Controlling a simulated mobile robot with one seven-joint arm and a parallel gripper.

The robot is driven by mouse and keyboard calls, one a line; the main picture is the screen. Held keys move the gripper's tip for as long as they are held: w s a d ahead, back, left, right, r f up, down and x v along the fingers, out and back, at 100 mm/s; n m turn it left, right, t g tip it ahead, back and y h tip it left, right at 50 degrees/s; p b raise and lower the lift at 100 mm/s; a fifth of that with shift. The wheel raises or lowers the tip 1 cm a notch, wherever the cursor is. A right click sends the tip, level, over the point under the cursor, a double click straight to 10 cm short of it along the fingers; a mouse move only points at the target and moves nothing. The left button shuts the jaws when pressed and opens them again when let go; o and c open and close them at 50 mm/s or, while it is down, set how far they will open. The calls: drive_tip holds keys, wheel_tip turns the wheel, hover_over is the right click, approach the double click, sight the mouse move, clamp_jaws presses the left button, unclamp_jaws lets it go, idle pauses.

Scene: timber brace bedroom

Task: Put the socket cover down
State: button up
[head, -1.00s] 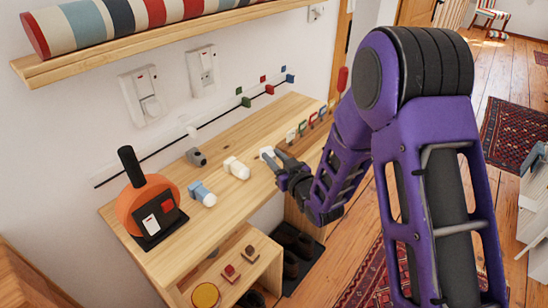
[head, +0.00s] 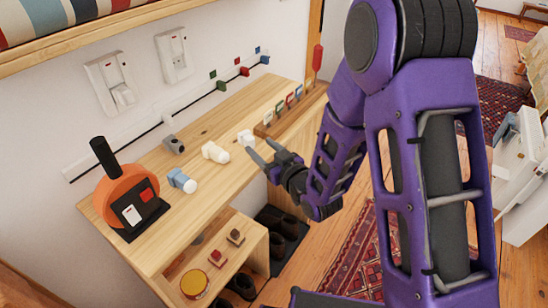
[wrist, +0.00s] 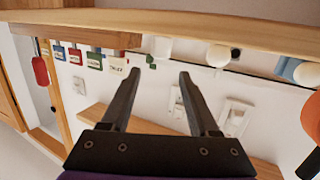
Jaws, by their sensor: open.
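A small white piece, which I take to be the socket cover (head: 245,138), rests on the wooden desk top (head: 230,107), near the right end of a row of small parts. My gripper (head: 263,150) is open just in front of it, at the desk's front edge. In the wrist view, which looks upside down, the white piece (wrist: 160,47) shows beyond the two spread fingertips (wrist: 162,73).
A white cylinder (head: 215,152), a blue-and-white one (head: 182,180) and a grey part (head: 173,145) stand to the left. An orange round device (head: 128,195) stands further left. A wooden rack of coloured tags (head: 275,122) is to the right. Wall switches (head: 112,82) hang behind.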

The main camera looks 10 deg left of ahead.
drive_tip(key=v, duration=0.6)
drive_tip(key=shift+s+d, duration=0.15)
drive_tip(key=shift+d, duration=0.05)
drive_tip(key=shift+r, duration=0.1)
